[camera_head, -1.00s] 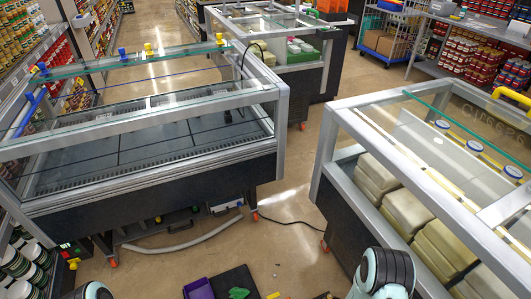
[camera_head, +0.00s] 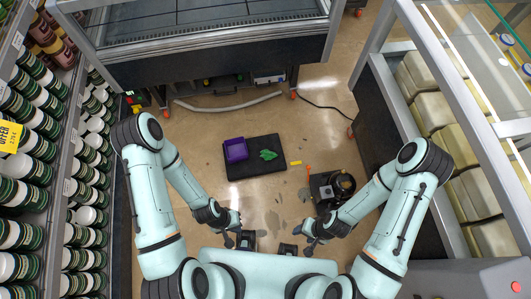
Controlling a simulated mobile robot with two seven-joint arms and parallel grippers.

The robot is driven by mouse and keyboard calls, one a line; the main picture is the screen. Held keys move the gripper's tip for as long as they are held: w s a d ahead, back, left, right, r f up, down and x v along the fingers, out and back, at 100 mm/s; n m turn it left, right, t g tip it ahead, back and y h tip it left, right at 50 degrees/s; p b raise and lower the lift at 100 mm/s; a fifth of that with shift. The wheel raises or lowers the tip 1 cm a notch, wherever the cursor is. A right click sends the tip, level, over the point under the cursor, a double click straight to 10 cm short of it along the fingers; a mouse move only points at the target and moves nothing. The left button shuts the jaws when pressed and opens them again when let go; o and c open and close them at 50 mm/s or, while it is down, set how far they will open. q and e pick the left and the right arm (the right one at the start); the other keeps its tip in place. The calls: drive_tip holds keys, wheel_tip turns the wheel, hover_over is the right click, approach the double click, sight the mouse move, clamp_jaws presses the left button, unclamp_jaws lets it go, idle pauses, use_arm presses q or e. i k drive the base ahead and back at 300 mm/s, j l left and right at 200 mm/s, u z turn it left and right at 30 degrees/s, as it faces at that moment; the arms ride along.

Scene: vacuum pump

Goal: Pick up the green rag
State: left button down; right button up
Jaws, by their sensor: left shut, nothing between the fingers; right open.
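The green rag (camera_head: 268,155) lies crumpled on a black mat (camera_head: 258,171) on the floor, right of a purple bin (camera_head: 236,150). Nothing covers it. My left gripper (camera_head: 232,230) is low and nearer to me than the mat, to the lower left of the rag. It is shut and empty. My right gripper (camera_head: 304,236) is to the lower right of the rag, also nearer to me. It is open and empty. Both grippers are well apart from the rag.
A black pump-like machine (camera_head: 330,188) stands right of the mat. Small yellow (camera_head: 296,163) and orange (camera_head: 308,170) items lie beside it. A grey hose (camera_head: 228,107) lies behind, under a display case (camera_head: 200,65). Shelves of jars flank the left, another case (camera_head: 420,120) the right. Wet patches mark the floor.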

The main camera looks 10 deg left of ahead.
sight(267, 155)
drive_tip(key=k+j, duration=0.1)
drive_tip(key=k, duration=0.2)
drive_tip(key=k+j, duration=0.1)
drive_tip(key=k, duration=0.15)
drive_tip(key=k+j, duration=0.75)
